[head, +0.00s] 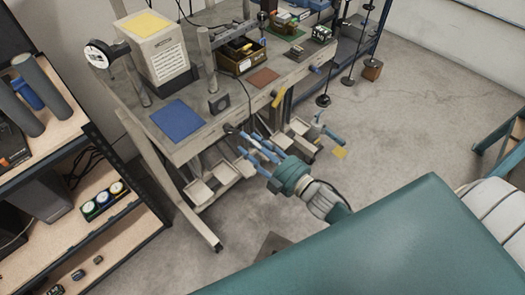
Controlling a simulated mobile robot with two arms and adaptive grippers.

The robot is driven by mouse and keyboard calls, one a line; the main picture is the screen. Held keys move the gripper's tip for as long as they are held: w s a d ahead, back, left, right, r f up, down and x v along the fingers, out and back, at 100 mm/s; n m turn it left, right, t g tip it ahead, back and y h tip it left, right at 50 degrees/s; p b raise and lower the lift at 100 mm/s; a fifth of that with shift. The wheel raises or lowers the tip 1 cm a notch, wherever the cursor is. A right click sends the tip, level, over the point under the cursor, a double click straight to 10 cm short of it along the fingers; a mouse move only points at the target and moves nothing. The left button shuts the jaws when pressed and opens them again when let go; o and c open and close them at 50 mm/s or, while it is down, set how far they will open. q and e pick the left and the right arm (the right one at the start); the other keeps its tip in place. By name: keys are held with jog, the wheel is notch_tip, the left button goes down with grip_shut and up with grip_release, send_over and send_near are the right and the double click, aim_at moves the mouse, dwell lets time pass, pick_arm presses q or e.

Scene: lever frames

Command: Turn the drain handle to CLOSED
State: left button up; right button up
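My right gripper (252,144) reaches in from the lower right, its fingers pointing up and left at the front edge of the workbench (205,133). Its fingers look spread apart, with nothing clearly between them. A yellow handle (277,98) stands at the bench's front edge, above and right of the gripper and apart from it. A blue-ended lever (328,133) stands further right, low in front of the bench. I cannot read any label, so I cannot tell which one is the drain handle or where CLOSED is. My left gripper is not in view.
A blue mat (177,119), a brown mat (263,77) and a wooden box (240,56) lie on the bench. Grey trays (199,192) hang below its front. A shelf (125,235) stands at left. Grey floor (410,110) is open at right.

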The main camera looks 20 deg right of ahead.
jog(key=v, duration=0.5)
jog(key=shift+s+d, duration=0.15)
jog(key=shift+s, duration=0.2)
jog(key=s+d+f+m+g+h, duration=0.2)
jog(key=s+f, duration=0.1)
jog(key=f, duration=0.7)
jog(key=s+d+f+m+g+h, duration=0.1)
jog(key=s+f+m+g, duration=0.15)
jog(key=f, duration=0.75)
jog(key=s+d+f+m+g+h, duration=0.2)
jog(key=s+f, duration=0.2)
jog(key=f, duration=0.5)
jog(key=s+a+f+m+g, duration=0.1)
jog(key=s+f+g, duration=0.3)
jog(key=s+f, duration=0.6)
jog(key=s+a+f+m+g+h, duration=0.1)
jog(key=s+f+g, duration=0.4)
jog(key=s, duration=1.5)
notch_tip(320, 180, down, 5)
jog(key=shift+a+f+m, duration=0.1)
jog(key=shift+a+m, duration=0.45)
jog(key=shift+m, duration=0.6)
jog(key=shift+g, duration=0.25)
